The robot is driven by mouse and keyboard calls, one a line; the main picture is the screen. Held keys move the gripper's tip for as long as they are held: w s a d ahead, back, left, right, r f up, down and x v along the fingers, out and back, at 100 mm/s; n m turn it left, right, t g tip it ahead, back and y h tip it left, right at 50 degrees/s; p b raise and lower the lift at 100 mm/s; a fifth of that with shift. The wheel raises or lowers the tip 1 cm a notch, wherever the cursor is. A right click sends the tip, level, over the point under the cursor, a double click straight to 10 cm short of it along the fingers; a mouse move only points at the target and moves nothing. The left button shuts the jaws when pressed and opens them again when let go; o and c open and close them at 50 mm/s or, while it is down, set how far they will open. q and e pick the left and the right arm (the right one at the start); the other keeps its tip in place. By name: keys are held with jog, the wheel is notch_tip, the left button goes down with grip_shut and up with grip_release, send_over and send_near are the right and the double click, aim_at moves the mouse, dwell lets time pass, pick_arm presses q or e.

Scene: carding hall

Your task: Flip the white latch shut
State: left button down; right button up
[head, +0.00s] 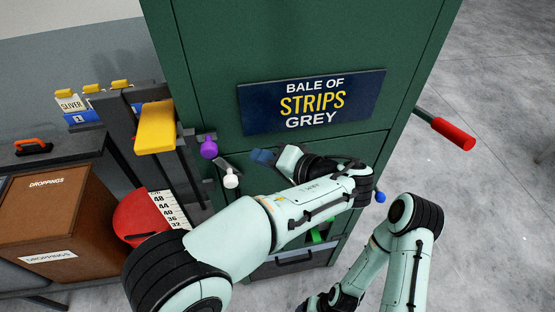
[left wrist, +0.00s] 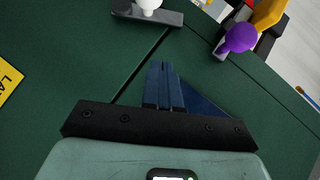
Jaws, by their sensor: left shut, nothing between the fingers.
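The white latch (head: 231,180) is a white round knob on a grey bar, on the front of the green cabinet, left of my left gripper. In the left wrist view the white latch (left wrist: 149,4) is at the top edge, its knob partly cut off. My left gripper (head: 262,156) is shut and empty, its dark blue fingers close to the cabinet front and apart from the latch. The fingertips also show in the left wrist view (left wrist: 160,68), below the latch bar. My right arm is at the lower right; its gripper is not visible.
A purple knob (head: 209,148) sits up and left of the white latch, with a yellow block (head: 155,127) beyond it. A red handle (head: 452,133) sticks out at right. A blue sign (head: 313,100) is above. A brown droppings box (head: 45,215) stands at left.

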aim_at(225, 158)
pick_arm(q)
jog(key=a, duration=0.1)
jog(key=w+a+f, duration=0.1)
jog(key=a, duration=0.1)
jog(key=a+f, duration=0.1)
jog(key=shift+w+a+f, duration=0.2)
jog(key=shift+w+a, duration=0.15)
jog(key=shift+s+a+f, duration=0.2)
jog(key=shift+a, duration=0.2)
pick_arm(e)
jog(key=shift+w+r, duration=0.15)
jog(key=shift+w, duration=0.05)
pick_arm(q)
jog(key=shift+w, duration=0.1)
